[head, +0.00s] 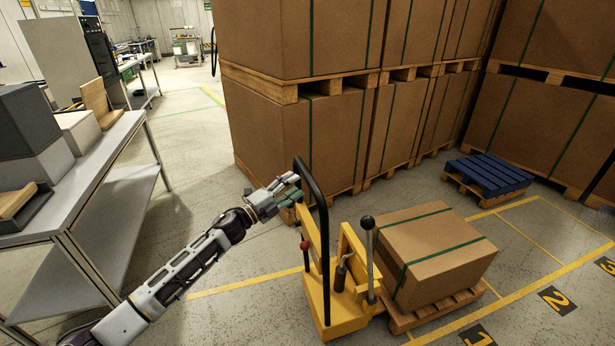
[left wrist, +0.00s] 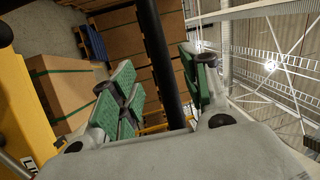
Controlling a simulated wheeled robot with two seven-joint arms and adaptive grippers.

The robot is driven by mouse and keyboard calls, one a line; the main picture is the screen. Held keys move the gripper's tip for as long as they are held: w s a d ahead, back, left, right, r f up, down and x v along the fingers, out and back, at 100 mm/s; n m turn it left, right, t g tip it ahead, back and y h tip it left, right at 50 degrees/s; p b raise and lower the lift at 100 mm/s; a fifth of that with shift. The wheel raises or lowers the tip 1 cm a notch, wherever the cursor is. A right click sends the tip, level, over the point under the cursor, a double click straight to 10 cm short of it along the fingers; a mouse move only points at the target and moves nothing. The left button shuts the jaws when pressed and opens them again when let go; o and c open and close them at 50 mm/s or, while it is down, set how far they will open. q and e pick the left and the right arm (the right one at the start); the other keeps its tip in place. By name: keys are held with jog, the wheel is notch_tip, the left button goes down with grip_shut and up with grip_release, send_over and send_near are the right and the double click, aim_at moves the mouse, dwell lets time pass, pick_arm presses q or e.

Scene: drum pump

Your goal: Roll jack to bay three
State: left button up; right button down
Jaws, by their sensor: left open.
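A yellow pallet jack (head: 338,307) with a tall black loop handle (head: 322,225) stands mid-floor in the head view. Its forks are hidden under a wooden pallet (head: 440,308) bearing a strapped cardboard box (head: 428,252). My left gripper (head: 290,189) is at the left side of the handle's upper part. In the left wrist view, the black handle bar (left wrist: 160,55) passes between the open green-padded fingers (left wrist: 160,88); I cannot tell whether they touch it. Floor plates mark bay one (head: 478,337), bay two (head: 557,300) and bay three (head: 606,265). My right gripper is out of view.
Stacked boxes on pallets (head: 325,135) wall off the back. A blue pallet (head: 488,175) lies behind the bays. Yellow lines (head: 520,293) edge the bays. A metal workbench (head: 95,185) stands at left. Floor between bench and jack is clear.

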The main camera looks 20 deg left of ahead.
aim_at(308, 176)
pick_arm(q)
jog(key=shift+x, duration=3.4)
jog(key=shift+c, duration=0.5)
grip_shut()
